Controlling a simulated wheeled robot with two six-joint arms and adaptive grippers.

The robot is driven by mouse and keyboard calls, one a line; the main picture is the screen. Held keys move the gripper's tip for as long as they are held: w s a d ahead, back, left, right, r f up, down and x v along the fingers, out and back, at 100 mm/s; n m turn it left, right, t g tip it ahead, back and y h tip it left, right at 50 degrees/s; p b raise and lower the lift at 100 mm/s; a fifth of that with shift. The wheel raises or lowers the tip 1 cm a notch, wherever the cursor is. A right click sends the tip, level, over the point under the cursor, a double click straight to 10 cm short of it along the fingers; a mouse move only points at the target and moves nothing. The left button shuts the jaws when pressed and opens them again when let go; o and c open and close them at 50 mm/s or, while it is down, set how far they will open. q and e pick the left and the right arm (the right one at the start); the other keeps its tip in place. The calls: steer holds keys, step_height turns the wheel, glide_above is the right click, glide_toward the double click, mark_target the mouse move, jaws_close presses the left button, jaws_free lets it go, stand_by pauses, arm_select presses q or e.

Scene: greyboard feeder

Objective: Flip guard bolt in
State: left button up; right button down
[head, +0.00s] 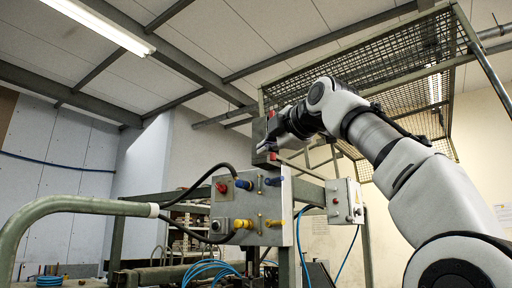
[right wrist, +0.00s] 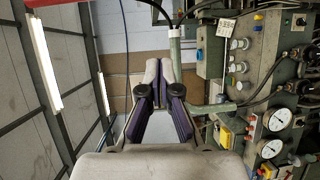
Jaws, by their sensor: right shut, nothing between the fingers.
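My right arm comes in from the right in the head view, and its gripper (head: 276,138) is beside a small grey plate (head: 260,132) above the control box. Small red parts (head: 273,156) show at the plate, partly behind the gripper. I cannot tell clearly which part is the guard bolt. The mesh guard (head: 400,65) hangs at upper right, behind my arm. In the right wrist view my right gripper (right wrist: 161,80) has purple-lined fingers, shut with nothing between them. No bolt is clear in that view. My left gripper is not in view.
A grey control box (head: 262,208) with coloured knobs stands below the gripper. A smaller box (head: 344,202) is right of it. A green bent pipe (head: 80,204) crosses at left. Gauges (right wrist: 275,120) and valves fill the right of the wrist view.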

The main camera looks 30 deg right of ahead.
steer(key=s+r+t, duration=0.1)
steer(key=s+r, duration=0.3)
steer(key=s, duration=0.3)
arm_select(q)
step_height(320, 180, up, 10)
steer(key=p, duration=1)
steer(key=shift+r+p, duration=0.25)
steer(key=shift+p, duration=0.05)
arm_select(e)
steer(key=w+d, duration=0.4)
steer(key=w, duration=0.8)
steer(key=shift+d, duration=0.3)
